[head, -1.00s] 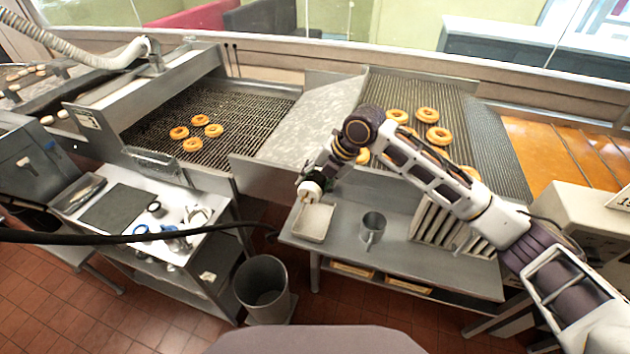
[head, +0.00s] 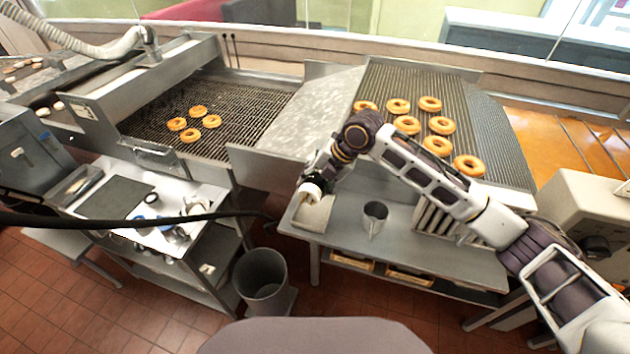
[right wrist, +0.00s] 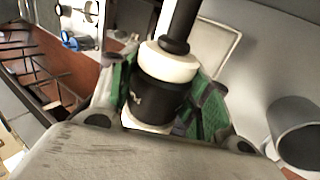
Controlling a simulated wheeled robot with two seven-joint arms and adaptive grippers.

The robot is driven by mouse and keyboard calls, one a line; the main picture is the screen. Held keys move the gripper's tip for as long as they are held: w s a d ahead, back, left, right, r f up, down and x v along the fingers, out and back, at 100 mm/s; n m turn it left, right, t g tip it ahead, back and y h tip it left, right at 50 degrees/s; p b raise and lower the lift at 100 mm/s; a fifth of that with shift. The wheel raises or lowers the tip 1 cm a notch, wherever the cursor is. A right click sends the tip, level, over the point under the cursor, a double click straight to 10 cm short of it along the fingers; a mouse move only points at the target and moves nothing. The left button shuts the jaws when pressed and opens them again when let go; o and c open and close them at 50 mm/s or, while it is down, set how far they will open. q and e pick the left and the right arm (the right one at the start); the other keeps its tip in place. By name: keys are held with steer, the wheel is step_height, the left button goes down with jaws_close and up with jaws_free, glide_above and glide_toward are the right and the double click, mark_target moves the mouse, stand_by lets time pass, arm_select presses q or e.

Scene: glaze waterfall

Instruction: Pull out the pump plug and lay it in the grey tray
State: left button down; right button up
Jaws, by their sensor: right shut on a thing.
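My right gripper (head: 312,190) is shut on the pump plug (right wrist: 157,98), which has a black body, white bands and a dark shaft in the right wrist view. The gripper's green-padded fingers close on both sides of it. In the head view the plug shows as a small white end (head: 309,190). The grey tray (head: 314,217) lies on the metal bench, just below the gripper in the picture and partly covered by it. The tray also shows beyond the plug in the right wrist view (right wrist: 215,50). My left gripper is not in view.
A metal cup (head: 375,217) stands right of the tray, with a slatted rack (head: 440,220) farther right. Doughnuts lie on the conveyor (head: 440,90) behind. A bin (head: 262,282) stands on the floor below left.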

steer(key=shift+f+b, duration=3.15)
steer(key=shift+f, duration=0.6)
steer(key=o, duration=1.4)
steer(key=shift+a, duration=0.1)
steer(key=shift+f, duration=0.1)
steer(key=v, duration=1.2)
